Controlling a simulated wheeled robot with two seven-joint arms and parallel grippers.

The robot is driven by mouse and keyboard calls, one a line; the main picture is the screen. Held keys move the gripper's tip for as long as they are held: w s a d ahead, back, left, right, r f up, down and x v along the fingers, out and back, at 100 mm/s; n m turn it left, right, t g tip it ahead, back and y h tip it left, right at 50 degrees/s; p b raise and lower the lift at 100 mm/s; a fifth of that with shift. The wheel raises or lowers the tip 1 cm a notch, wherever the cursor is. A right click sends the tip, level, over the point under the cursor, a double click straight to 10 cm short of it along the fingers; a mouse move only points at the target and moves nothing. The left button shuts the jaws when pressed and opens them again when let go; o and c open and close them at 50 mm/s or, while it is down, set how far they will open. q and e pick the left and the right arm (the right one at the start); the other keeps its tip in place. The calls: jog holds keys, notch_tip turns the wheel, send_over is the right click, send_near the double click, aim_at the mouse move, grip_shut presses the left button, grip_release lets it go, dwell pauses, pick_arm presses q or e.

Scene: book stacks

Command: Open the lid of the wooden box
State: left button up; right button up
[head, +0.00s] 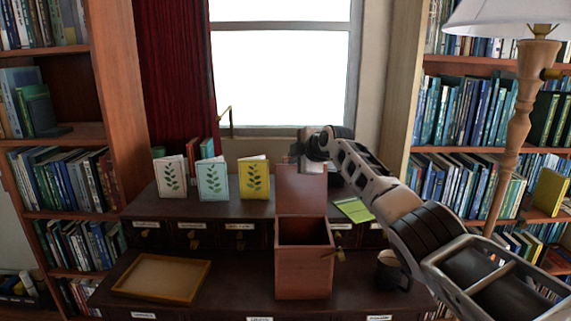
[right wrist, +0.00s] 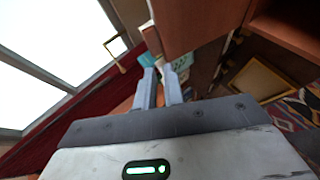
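The wooden box (head: 303,284) stands on the dark cabinet in the middle of the head view. Its top is open and the dark inside shows. Its lid (head: 301,190) stands raised and roughly upright at the back of the box. My right gripper (head: 303,152) is at the lid's top edge. In the right wrist view its two fingers (right wrist: 158,80) lie close together, with a narrow gap between them near the base, beside a brown wooden panel (right wrist: 200,22) that looks like the lid. Whether they touch it is unclear. My left gripper is not in view.
A shallow wooden tray (head: 124,291) lies left of the box. Several leaf-print cards (head: 254,179) stand on the upper tier. A dark mug (head: 388,268) and a green booklet (head: 354,209) are right of the box. A lamp (head: 520,110) stands at the right.

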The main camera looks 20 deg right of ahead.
jog(key=shift+o, duration=1.3)
jog(key=shift+s+f, duration=0.15)
jog(key=shift+f, duration=0.3)
jog(key=b+v, duration=0.2)
jog(key=v, duration=1.5)
jog(key=shift+a+r, duration=0.2)
jog(key=shift+r, duration=0.05)
